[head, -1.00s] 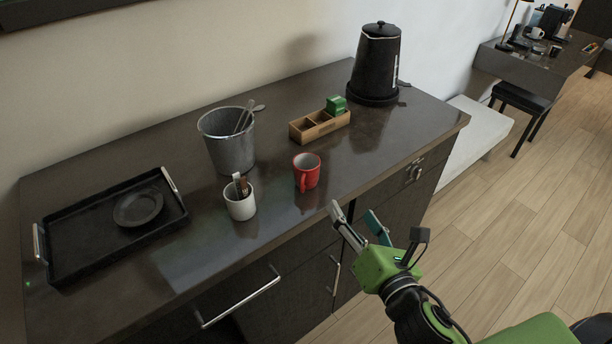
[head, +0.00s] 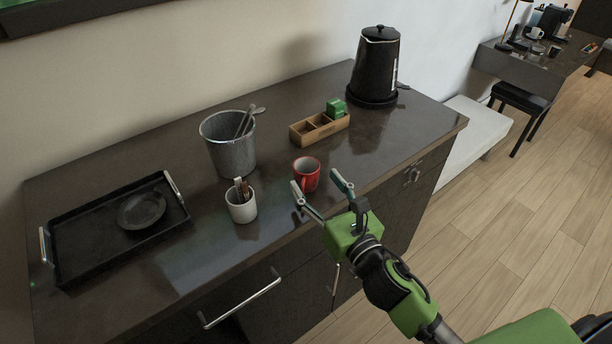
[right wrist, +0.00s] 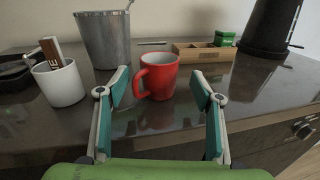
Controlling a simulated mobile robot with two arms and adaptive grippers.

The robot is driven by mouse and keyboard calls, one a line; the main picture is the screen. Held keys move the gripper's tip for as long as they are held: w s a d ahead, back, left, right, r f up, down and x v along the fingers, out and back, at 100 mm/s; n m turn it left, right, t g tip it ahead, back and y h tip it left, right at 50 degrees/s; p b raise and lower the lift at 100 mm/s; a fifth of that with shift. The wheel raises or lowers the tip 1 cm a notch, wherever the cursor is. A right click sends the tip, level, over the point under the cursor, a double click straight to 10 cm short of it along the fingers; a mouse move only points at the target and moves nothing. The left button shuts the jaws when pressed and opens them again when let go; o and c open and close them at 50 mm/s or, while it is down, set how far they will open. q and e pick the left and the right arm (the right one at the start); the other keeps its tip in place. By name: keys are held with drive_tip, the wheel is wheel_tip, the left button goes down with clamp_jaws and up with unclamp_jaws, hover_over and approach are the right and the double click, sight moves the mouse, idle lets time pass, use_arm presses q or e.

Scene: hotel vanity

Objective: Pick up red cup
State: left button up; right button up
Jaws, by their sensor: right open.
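The red cup (head: 307,172) stands upright on the dark counter near its front edge. In the right wrist view the red cup (right wrist: 157,75) is ahead of the fingers, roughly midway between them, with its handle to the left. My right gripper (head: 318,184) is open and empty, just in front of the cup on its near side. In the right wrist view both fingers of the right gripper (right wrist: 163,95) are spread apart. The cup looks to be at or just beyond the fingertips; contact cannot be told. My left gripper is not in view.
A white cup with sticks (head: 241,206) and a grey bucket (head: 229,150) stand left of the red cup. A wooden box (head: 320,129) and a black kettle (head: 376,70) are behind and right. A black tray (head: 80,257) lies at the far left.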

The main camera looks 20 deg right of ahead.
sight(312, 178)
drive_tip(key=w, duration=0.1)
drive_tip(key=w+p, duration=0.1)
drive_tip(key=w, duration=0.2)
drive_tip(key=shift+w+a+r, duration=0.2)
drive_tip(key=shift+a+r, duration=0.1)
drive_tip(key=shift+a, duration=0.1)
drive_tip(key=shift+w+a+f, duration=0.1)
drive_tip(key=shift+w, duration=0.35)
drive_tip(key=shift+s, duration=0.1)
drive_tip(key=c, duration=1.3)
